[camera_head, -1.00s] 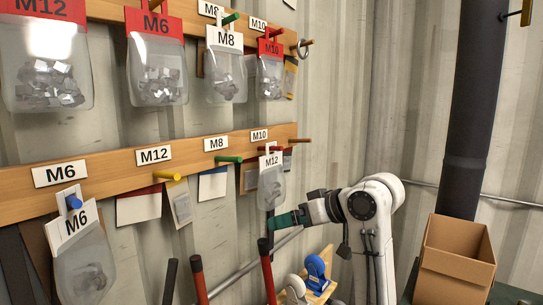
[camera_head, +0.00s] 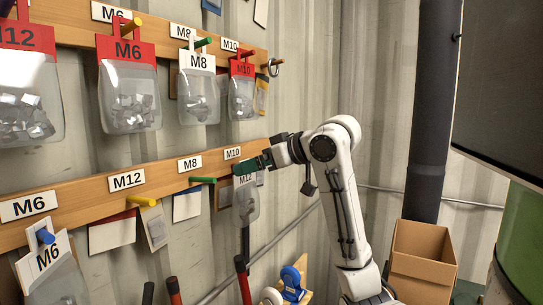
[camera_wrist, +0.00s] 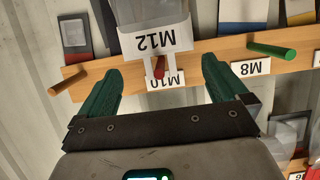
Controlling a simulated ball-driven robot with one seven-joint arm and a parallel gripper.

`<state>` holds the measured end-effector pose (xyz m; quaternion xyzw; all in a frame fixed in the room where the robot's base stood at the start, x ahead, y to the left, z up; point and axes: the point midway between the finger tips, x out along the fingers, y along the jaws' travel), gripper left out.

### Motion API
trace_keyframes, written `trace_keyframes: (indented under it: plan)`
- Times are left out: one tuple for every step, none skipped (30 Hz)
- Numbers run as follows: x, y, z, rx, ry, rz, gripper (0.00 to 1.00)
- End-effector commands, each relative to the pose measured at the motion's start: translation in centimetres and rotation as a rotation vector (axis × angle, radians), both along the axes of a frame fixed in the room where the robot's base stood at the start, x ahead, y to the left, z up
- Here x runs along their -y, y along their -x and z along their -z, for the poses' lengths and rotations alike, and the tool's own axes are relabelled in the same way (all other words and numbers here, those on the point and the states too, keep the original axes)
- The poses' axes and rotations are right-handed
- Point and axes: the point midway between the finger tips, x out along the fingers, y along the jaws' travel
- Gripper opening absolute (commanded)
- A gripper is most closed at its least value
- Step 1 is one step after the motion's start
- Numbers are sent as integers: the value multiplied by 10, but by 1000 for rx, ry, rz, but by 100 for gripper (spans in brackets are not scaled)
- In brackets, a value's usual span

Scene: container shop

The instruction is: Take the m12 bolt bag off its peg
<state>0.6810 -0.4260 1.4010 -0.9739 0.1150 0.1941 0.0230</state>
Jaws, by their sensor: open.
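A clear M12 bag (camera_head: 245,208) with a white header card hangs on the red peg under the M10 label, on the lower rail. In the wrist view, upside down, its M12 card (camera_wrist: 165,38) and the red peg (camera_wrist: 160,66) show between my fingers. My gripper (camera_head: 258,164) is open, close in front of the card's top, and partly covers it in the head view. Its green fingers (camera_wrist: 161,68) stand apart on both sides of the peg and card, with nothing held. Another M12 bag (camera_head: 28,90), with a red card, hangs at upper left.
The lower rail (camera_head: 75,200) also carries a bare green peg (camera_head: 203,180), a yellow peg (camera_head: 141,201) and an M6 bag (camera_head: 45,265). Red M6 (camera_head: 130,95), white M8 and red M10 bags hang above. An open cardboard box (camera_head: 422,262) stands at right.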

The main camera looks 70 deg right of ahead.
Motion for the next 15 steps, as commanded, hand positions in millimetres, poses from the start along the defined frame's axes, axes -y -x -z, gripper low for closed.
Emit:
trace_keyframes:
  plan:
    - [2, -8, 2, -1, -3, -1, 100]
    - [3, -12, 4, -3, -2, -1, 100]
    - [4, -17, 6, -2, -1, -1, 100]
    - [5, -20, 7, -1, -1, -1, 100]
    - [6, -23, 9, -2, -2, -1, 100]
    - [7, -27, 11, -2, -1, 0, 100]
    - [7, -29, 12, -1, -1, 0, 100]
    - [8, -32, 13, -1, -1, 0, 100]
    - [8, -34, 14, -1, -1, 0, 100]
    - [9, -35, 15, -1, -1, 0, 100]
    - [9, -37, 15, 0, 0, 0, 100]
    - [9, -38, 16, 0, 0, 0, 100]
    - [9, -39, 16, 0, 0, 1, 100]
    - [10, -39, 17, 0, 1, 1, 100]
    - [10, -39, 17, 0, 1, 1, 100]
